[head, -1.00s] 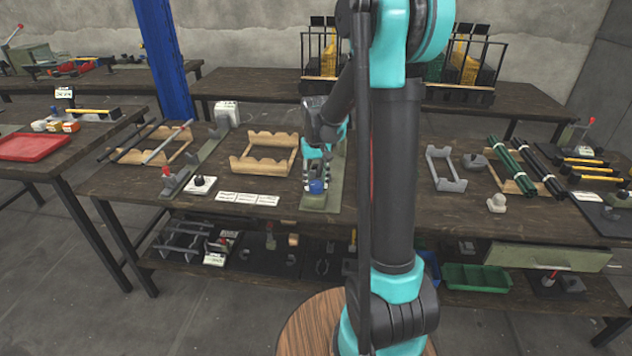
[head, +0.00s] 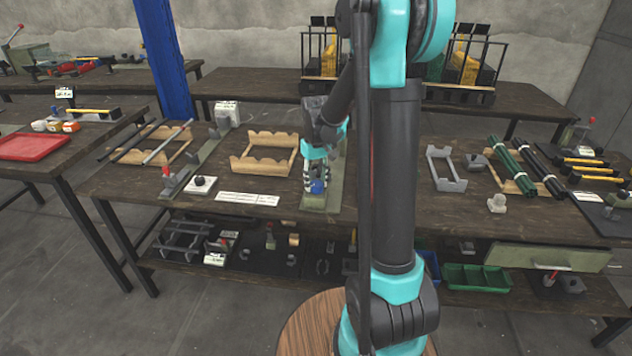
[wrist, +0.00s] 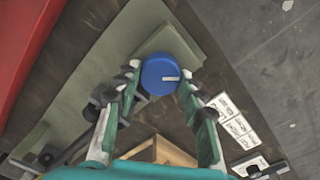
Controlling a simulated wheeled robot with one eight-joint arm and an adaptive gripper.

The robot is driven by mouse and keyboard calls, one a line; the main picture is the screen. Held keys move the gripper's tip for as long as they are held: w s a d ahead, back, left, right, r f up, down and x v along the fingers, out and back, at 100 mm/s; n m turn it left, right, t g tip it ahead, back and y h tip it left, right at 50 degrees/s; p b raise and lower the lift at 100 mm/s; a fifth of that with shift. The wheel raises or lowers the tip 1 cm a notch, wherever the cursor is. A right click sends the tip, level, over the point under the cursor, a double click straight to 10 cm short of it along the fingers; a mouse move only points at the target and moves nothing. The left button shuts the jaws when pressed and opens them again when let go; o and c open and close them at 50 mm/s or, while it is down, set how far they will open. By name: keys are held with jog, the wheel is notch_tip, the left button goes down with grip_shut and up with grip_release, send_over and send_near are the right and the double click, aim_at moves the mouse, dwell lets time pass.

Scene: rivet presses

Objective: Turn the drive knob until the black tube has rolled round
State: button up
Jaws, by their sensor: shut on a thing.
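The blue drive knob (head: 317,186) stands on a grey-green plate (head: 313,203) in the middle of the bench. A black tube (head: 138,141) lies across a wooden cradle at the left, beside a grey tube (head: 168,142). I cannot tell whether this is the tube the knob drives.
An empty wooden cradle (head: 262,165) is left of my gripper. White label cards (head: 247,198) lie near the front edge. A red-handled clamp (head: 167,183) stands further left. Green tubes (head: 511,165) and dark tubes (head: 541,168) rest at the right, past a grey cradle (head: 445,168).

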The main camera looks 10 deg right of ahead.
aim_at(316, 183)
jog(key=o, duration=1.2)
jog(key=shift+c, duration=0.2)
notch_tip(316, 183, up, 12)
jog(key=s+d+f+m+t, duration=0.1)
jog(key=s+d+f+t, duration=0.1)
jog(key=s+f, duration=0.5)
jog(key=s+d+f+m+t, duration=0.2)
jog(key=s+f, duration=0.5)
jog(key=s, duration=0.8)
jog(key=shift+s, duration=0.25)
